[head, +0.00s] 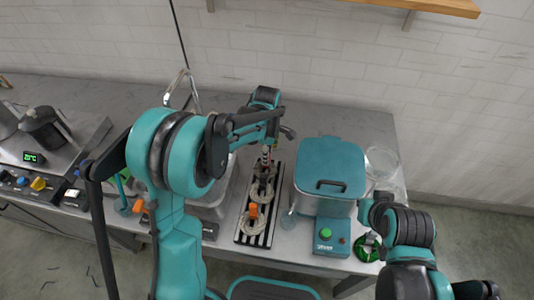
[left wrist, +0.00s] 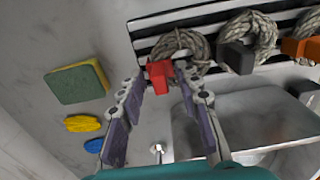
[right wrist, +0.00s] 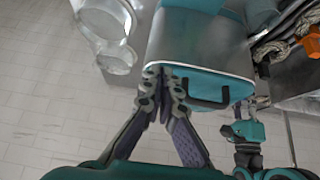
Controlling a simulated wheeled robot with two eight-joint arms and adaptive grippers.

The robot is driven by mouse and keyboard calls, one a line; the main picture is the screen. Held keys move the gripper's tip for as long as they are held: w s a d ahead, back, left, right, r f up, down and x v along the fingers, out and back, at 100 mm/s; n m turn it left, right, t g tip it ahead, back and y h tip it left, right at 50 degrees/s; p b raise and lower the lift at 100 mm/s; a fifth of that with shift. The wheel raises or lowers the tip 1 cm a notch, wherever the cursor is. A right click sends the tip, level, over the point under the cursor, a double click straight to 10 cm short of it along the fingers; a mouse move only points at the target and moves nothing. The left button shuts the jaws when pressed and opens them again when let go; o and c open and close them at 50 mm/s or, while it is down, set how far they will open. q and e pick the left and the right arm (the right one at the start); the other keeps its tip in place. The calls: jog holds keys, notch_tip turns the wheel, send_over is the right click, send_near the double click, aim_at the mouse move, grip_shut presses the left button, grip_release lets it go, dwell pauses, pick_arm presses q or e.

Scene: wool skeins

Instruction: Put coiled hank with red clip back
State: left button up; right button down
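The coiled hank with the red clip is a grey-beige rope coil (left wrist: 183,47) lying at the end of a black-and-white striped rack (left wrist: 143,22). Its red clip (left wrist: 160,76) faces my left gripper (left wrist: 161,80), whose fingers are apart on either side of it; I see no clear contact. In the head view, my left gripper (head: 267,152) hangs over the far end of the rack (head: 241,236) and partly hides this hank. My right gripper (right wrist: 163,78) has its fingertips together and looks empty, over the teal-lidded pot's side.
A hank with a dark clip (left wrist: 236,57) and one with an orange clip (left wrist: 300,48) share the rack. A teal-lidded steel pot (head: 329,165) stands right of it, a metal sink or basin (left wrist: 245,115) left. A green-yellow sponge (left wrist: 77,83) lies beyond.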

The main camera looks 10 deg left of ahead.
pick_arm(q)
jog(key=shift+r, duration=0.25)
notch_tip(320, 180, up, 11)
jog(key=p, duration=0.4)
notch_tip(320, 180, up, 5)
jog(key=m+t, duration=0.2)
jog(key=m, duration=0.2)
send_over(257, 173)
jog(key=s+a+m+t, duration=0.2)
jog(key=s+m, duration=0.5)
jog(key=s+a+m+t, duration=0.2)
jog(key=s+m+t, duration=0.1)
jog(key=s+m, duration=0.4)
jog(key=shift+s+a, duration=0.35)
jog(key=shift+s, duration=0.05)
jog(key=shift+f, duration=0.1)
notch_tip(257, 173, down, 2)
jog(key=shift+f+b, duration=0.1)
jog(key=shift+b, duration=1.15)
